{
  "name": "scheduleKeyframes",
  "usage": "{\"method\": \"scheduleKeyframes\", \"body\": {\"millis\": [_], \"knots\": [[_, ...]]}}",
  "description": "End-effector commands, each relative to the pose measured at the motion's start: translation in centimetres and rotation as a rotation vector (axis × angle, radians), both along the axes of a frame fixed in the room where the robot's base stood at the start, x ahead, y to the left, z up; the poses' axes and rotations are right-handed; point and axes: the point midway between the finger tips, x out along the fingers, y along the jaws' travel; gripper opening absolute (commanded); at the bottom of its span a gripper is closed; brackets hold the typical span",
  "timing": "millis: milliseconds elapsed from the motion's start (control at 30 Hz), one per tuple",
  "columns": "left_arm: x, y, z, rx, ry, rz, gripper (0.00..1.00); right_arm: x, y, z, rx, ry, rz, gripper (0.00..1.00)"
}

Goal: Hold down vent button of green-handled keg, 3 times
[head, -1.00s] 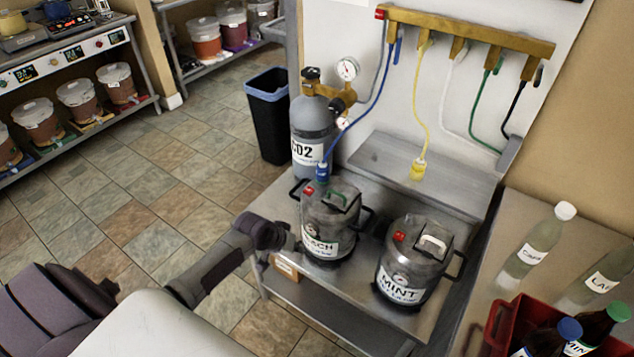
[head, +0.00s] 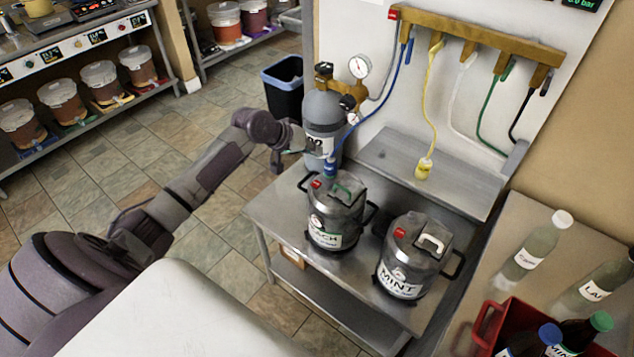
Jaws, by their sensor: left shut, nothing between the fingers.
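The green-handled keg (head: 334,216) stands upright on the steel table, with a label ending in "CH". Its green handle (head: 343,192) is on the lid. A small red button (head: 316,184) sits at the lid's left side, and a blue hose connector (head: 330,169) is at the back of the lid. My right gripper is out of view.
The MINT keg (head: 410,262) with a white handle and red button stands to the right. The CO2 cylinder (head: 323,112) with gauges is behind. A blue hose (head: 378,105) runs down to the green-handled keg. A yellow hose (head: 430,110) hangs behind. Bottles and a red crate (head: 488,325) are at right.

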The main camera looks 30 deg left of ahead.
Motion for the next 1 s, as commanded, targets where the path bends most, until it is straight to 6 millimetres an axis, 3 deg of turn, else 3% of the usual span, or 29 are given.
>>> {"method": "scheduleKeyframes", "body": {"millis": [367, 867, 1000], "knots": [[0.0, 0.0, -0.8, 0.002, 0.0, -0.001, 0.0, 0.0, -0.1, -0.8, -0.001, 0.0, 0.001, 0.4], [0.0, 0.1, -6.8, 0.003, 0.0, 0.0, 0.0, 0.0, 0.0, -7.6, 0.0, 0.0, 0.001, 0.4], [0.0, 0.0, -8.0, 0.001, 0.002, 0.001, 0.0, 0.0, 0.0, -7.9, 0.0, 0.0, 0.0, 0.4]]}}
